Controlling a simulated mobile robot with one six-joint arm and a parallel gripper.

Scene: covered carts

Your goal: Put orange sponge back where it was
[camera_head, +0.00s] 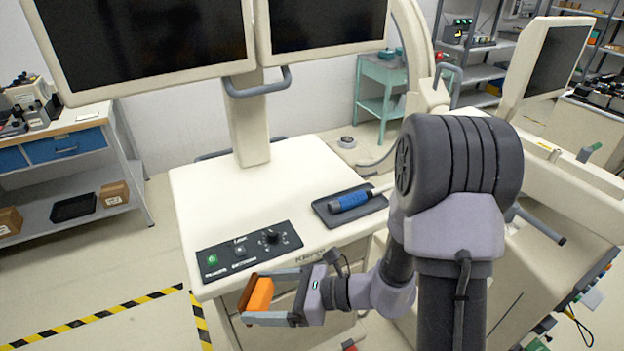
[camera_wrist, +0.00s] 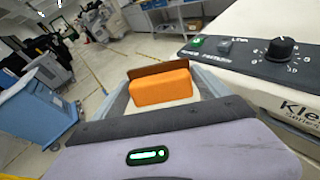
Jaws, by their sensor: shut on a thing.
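The orange sponge (camera_head: 259,295) is held between the two fingers of my gripper (camera_head: 262,297), in front of the cart's front edge and below its control panel. It also shows in the wrist view (camera_wrist: 162,84) as an orange block with a brown layer along its far side. The fingers of my gripper (camera_wrist: 163,92) flank it left and right. The white cart (camera_head: 230,190) stands directly behind my gripper, with drawers below its top. Where the sponge was before is not shown.
A dark tray (camera_head: 322,215) with a blue-handled tool (camera_head: 350,201) lies on the cart top. A black control panel (camera_head: 247,252) runs along its front left; the top behind it is bare. Two monitors (camera_head: 148,40) hang above. A blue cart (camera_wrist: 38,113) stands at left in the wrist view.

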